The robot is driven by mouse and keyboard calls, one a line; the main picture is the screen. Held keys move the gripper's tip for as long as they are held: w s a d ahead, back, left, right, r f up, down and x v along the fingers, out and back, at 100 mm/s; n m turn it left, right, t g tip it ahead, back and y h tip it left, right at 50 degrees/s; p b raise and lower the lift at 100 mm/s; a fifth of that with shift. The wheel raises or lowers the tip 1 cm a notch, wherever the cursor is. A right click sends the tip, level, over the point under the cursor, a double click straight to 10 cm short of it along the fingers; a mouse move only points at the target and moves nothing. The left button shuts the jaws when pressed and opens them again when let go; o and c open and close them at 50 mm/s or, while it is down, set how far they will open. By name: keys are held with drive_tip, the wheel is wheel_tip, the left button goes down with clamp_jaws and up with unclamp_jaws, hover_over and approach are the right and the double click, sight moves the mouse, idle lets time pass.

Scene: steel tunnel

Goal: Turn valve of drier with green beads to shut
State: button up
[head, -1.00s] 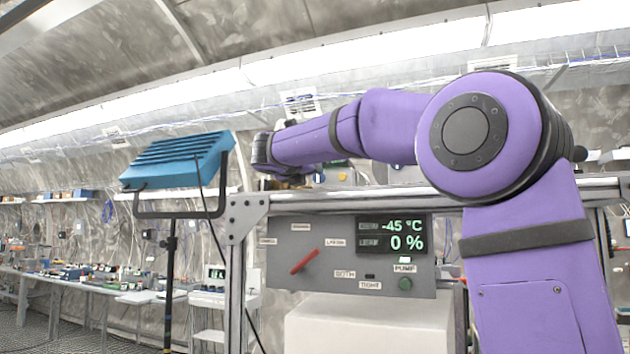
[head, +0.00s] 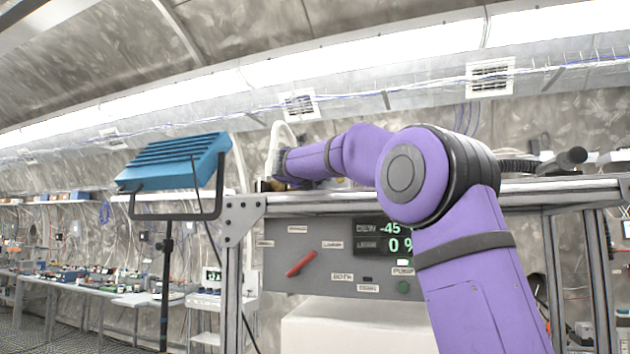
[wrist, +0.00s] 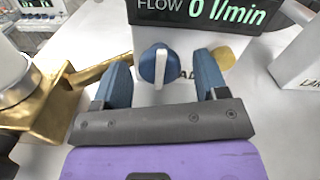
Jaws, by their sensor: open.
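A round blue knob with a white bar across it (wrist: 155,65) stands on a pale surface in the wrist view. The bar points nearly straight up the picture. My gripper (wrist: 162,72) is open, with one blue finger on each side of the knob; I see gaps on both sides and cannot tell how deep the fingers reach. In the head view my arm's far end is above the bench top, and the fingers are too small to make out. No green beads show, so I cannot tell which drier this knob belongs to.
A display reading FLOW 0 l/min (wrist: 200,10) stands behind the knob. A brass fitting (wrist: 40,105) is close on the left, and a white block (wrist: 300,60) on the right. Below the bench top (head: 380,200), a panel (head: 310,255) carries a red lever (head: 300,264).

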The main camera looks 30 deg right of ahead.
drive_tip(key=c, duration=0.9)
drive_tip(key=shift+c, duration=0.2)
drive_tip(key=shift+w+m, duration=0.1)
drive_tip(key=shift+m, duration=0.3)
drive_tip(key=m, duration=0.3)
drive_tip(key=shift+m, duration=0.3)
drive_tip(key=m, duration=0.4)
drive_tip(key=shift+m, duration=0.4)
